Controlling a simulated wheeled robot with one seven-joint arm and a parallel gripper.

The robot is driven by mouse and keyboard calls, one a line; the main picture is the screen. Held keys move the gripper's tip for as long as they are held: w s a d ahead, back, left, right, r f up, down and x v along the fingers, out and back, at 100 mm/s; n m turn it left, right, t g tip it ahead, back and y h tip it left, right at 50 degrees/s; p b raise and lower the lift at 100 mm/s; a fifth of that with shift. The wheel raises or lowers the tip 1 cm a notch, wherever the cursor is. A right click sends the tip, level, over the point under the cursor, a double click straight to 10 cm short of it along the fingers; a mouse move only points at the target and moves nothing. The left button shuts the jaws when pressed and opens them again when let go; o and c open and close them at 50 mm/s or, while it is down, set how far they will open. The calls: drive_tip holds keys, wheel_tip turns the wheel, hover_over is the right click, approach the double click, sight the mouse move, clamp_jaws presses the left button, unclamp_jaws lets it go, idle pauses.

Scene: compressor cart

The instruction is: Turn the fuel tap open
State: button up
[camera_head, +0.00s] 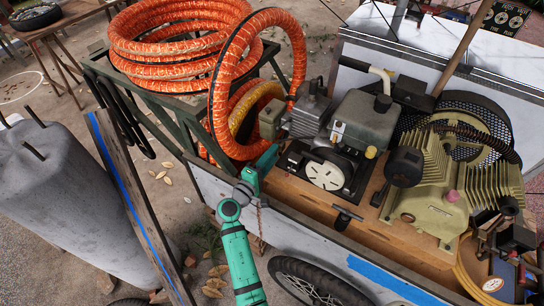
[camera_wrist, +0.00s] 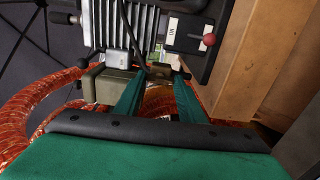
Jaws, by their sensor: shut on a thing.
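My gripper (camera_head: 268,160) reaches in from the lower left to the left end of the engine (camera_head: 312,112) on the cart. In the wrist view its two teal fingers (camera_wrist: 160,76) are a short way apart, with their tips at a small grey part, which I take to be the fuel tap (camera_wrist: 159,71), below the finned engine block (camera_wrist: 140,28). The fingers are shut on it. The tap's shape and lever angle are mostly hidden by the fingers and engine, so I cannot tell how far it is turned. In the head view the tap is hidden.
A dark box with a red knob (camera_wrist: 209,40) and a white label sits right of the fingers. An olive box (camera_wrist: 105,86) is close on their left. Orange hose (camera_head: 180,45) hangs coiled beside the engine. A wooden board (camera_wrist: 245,75) runs along the right.

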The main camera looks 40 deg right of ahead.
drive_tip(key=o, duration=0.8)
drive_tip(key=shift+c, duration=0.2)
drive_tip(key=shift+w, duration=0.2)
drive_tip(key=shift+a, duration=0.25)
drive_tip(key=shift+s+a, duration=0.45)
drive_tip(key=shift+a, duration=0.05)
drive_tip(key=v, duration=0.9)
drive_tip(key=shift+w+a, duration=0.15)
drive_tip(key=shift+a, duration=0.2)
drive_tip(key=shift+d, duration=0.1)
